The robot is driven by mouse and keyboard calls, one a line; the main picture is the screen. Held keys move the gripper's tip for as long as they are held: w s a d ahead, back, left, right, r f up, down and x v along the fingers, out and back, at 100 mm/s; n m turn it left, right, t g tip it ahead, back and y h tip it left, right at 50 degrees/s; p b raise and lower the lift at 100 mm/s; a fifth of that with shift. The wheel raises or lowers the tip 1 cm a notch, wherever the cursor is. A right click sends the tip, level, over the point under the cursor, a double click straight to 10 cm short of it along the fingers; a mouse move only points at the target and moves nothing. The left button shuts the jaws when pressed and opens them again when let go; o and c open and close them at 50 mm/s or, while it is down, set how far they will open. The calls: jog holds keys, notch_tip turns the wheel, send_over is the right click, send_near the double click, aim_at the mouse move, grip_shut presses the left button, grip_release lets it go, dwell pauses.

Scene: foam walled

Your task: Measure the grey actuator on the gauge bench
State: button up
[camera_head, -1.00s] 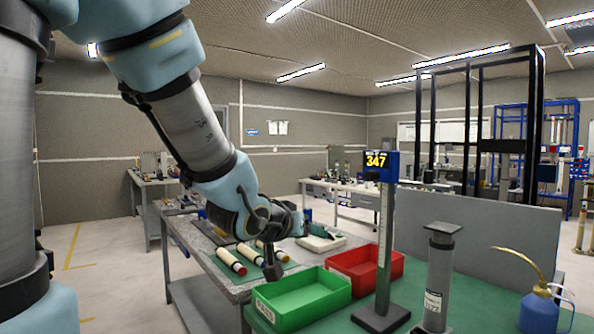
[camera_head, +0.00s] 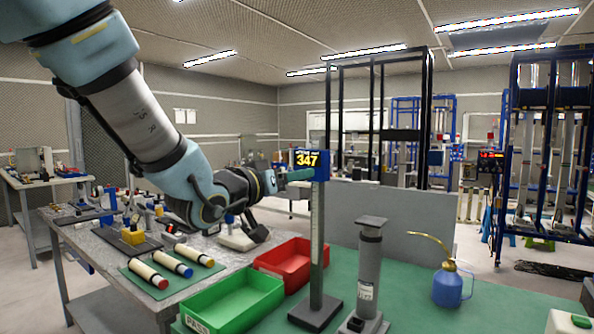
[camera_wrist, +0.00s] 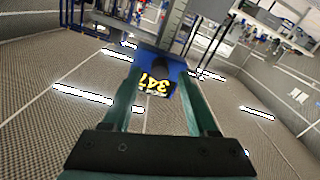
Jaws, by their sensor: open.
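The grey actuator (camera_head: 368,270) stands upright on the green bench top (camera_head: 420,305), a ribbed-free cylinder with a flat plate on top and a pale label. To its left stands the gauge post (camera_head: 317,240) on a dark base. Its blue display head (camera_head: 310,158) reads 347 in yellow. My gripper (camera_head: 301,175) is open at the height of this head, left of and above the actuator. In the wrist view the green fingers of my gripper (camera_wrist: 160,70) show on both sides of the blue display head (camera_wrist: 160,72); whether they touch it, I cannot tell.
A green tray (camera_head: 233,299) and a red tray (camera_head: 291,262) stand left of the gauge. A blue oil can (camera_head: 452,288) with a brass spout stands right of the actuator. A grey panel (camera_head: 400,215) rises behind. Three cylinders lie on a mat (camera_head: 150,287) at left.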

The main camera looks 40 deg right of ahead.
jog(key=shift+x, duration=0.95)
grip_shut()
